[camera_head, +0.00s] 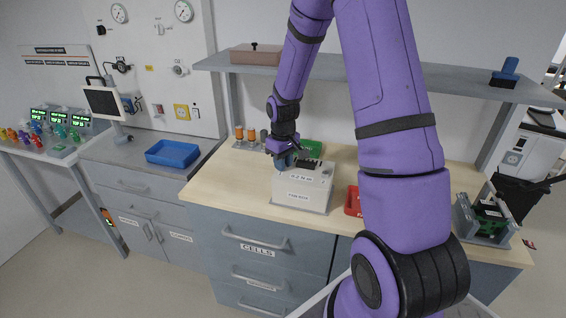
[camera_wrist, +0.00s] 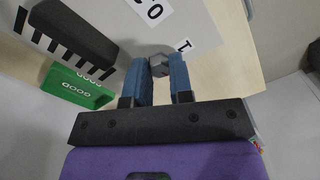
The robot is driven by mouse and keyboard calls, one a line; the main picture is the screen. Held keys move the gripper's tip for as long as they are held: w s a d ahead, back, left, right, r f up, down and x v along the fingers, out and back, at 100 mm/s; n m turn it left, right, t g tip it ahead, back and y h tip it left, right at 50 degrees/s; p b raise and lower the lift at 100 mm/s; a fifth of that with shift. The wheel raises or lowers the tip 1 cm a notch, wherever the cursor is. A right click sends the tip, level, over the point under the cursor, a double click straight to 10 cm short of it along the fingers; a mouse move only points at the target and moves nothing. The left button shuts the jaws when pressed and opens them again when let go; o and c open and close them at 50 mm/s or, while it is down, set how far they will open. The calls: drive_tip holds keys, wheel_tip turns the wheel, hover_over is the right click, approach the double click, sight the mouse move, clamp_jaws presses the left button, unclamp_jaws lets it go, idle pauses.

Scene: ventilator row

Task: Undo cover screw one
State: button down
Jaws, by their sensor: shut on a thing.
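A pale grey box (camera_head: 301,197) with printed labels stands on the wooden bench, and its top face also shows in the wrist view (camera_wrist: 108,18). My gripper (camera_head: 284,160) reaches down to the left part of the box top. In the wrist view its two blue fingers (camera_wrist: 165,66) are closed around a small grey screw head (camera_wrist: 158,62), taken as cover screw one.
A green tray (camera_wrist: 76,88) marked GOOD lies beside the box. A red tray (camera_head: 352,202) is to the box's right, partly behind my arm. A stand with a green board (camera_head: 489,211) is at the bench's right end. Orange-topped cylinders (camera_head: 245,134) stand behind left. A shelf (camera_head: 380,80) hangs above.

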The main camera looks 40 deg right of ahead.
drive_tip(key=n, duration=0.4)
drive_tip(key=shift+n, duration=2.2)
drive_tip(key=c, duration=1)
unclamp_jaws()
drive_tip(key=shift+r, duration=0.15)
wheel_tip(320, 180, up, 11)
drive_tip(key=shift+f, duration=0.2)
